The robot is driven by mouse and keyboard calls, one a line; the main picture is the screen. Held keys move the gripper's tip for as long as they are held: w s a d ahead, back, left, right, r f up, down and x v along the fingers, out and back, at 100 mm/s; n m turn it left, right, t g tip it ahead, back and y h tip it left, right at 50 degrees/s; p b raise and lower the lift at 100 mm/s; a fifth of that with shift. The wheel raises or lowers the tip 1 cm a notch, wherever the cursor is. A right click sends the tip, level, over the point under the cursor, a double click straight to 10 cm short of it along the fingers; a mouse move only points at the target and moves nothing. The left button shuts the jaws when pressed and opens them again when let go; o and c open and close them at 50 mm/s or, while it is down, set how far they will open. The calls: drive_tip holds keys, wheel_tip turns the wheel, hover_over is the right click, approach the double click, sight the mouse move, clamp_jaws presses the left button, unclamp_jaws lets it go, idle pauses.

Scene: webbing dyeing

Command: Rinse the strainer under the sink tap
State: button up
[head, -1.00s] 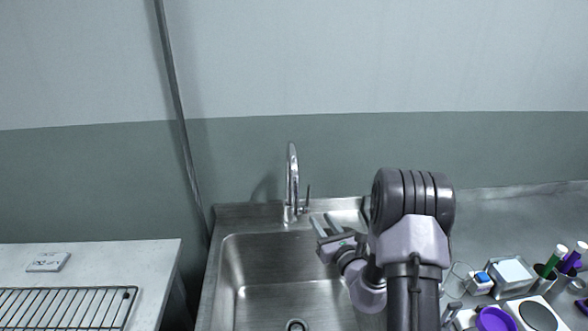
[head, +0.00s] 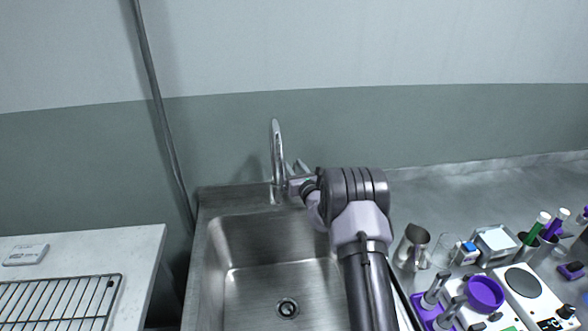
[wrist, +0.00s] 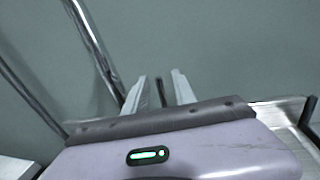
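The steel tap (head: 278,155) stands upright at the back rim of the sink (head: 225,262). No water shows at its spout. My gripper (head: 295,167) is beside the tap, close to its right side, with its fingers pointing toward the wall. In the wrist view my gripper (wrist: 161,82) has its two pale fingers spread apart. A thin dark upright piece, perhaps the tap lever (wrist: 161,92), shows in the gap; I cannot tell if it touches. The tap spout (wrist: 95,45) is left of the fingers. I cannot make out a strainer in either view.
A wire rack (head: 60,300) lies on the white table (head: 130,250) at left.

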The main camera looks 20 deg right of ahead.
clamp_jaws()
idle(1.4)
